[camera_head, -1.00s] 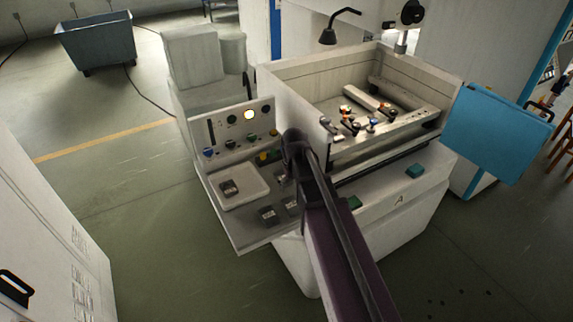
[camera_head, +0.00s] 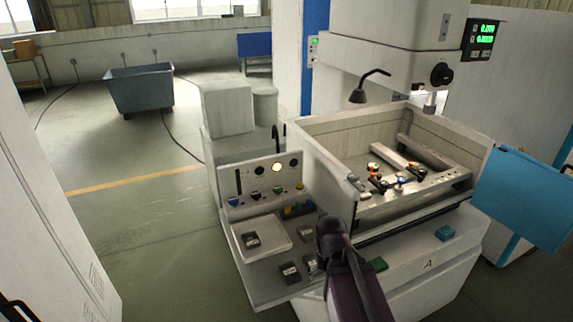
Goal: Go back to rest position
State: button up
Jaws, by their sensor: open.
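My purple and dark arm (camera_head: 352,275) rises from the bottom edge, right of centre. Its dark rounded upper end (camera_head: 331,228) shows in front of the machine's control panel. My gripper's fingers do not show; the arm's far part is hidden. The wire erosion machine (camera_head: 425,262) stands in the middle, with a pale open tank (camera_head: 322,165) on top. Several small coloured parts (camera_head: 378,182) sit on the fixture inside the tank.
A control shelf (camera_head: 262,290) left of my arm bears a pale tray (camera_head: 272,243) and dark blocks (camera_head: 290,272). A blue panel (camera_head: 525,198) juts out right. A grey bin (camera_head: 139,92) stands at the back left. Open floor (camera_head: 150,245) lies left of the machine.

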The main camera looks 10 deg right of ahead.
jog(key=shift+f+b, duration=0.75)
jog(key=shift+f, duration=0.35)
dwell(0.4)
